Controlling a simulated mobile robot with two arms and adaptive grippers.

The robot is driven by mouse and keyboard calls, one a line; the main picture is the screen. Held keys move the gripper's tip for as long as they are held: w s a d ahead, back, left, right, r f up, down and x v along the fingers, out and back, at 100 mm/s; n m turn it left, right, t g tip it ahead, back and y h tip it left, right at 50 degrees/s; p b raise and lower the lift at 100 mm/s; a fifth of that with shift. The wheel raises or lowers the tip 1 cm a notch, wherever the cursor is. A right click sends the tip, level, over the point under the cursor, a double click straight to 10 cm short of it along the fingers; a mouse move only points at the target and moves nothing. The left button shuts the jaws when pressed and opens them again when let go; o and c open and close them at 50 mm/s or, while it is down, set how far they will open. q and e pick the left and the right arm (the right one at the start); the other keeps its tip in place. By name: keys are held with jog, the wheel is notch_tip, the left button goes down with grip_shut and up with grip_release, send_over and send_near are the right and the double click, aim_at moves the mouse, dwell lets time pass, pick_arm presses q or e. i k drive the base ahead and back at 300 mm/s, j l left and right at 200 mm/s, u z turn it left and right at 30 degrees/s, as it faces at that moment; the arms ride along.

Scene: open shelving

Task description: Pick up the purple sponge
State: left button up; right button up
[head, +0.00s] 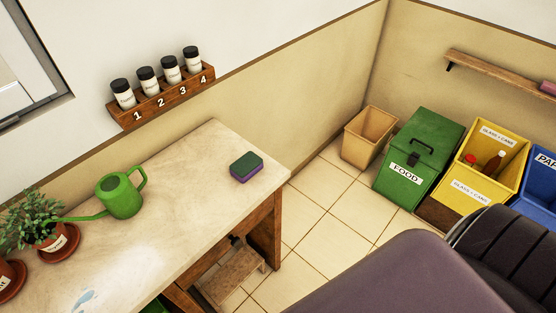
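The purple sponge (247,168) lies flat near the right end of the pale worktop (207,192). Its upper side is dark green and its lower side is purple. Nothing touches it from above and its surroundings on the worktop are bare. Neither of my grippers shows in the head view, so I cannot see whether they are open or shut.
A green watering can (121,195) and potted plants (45,235) stand left on the worktop. A rack of numbered jars (163,99) hangs above. Bins, green (415,155) and yellow (488,160), stand on the tiled floor at right. A wooden step (230,275) is below.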

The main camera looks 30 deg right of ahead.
aim_at(244, 169)
jog(key=z, duration=0.65)
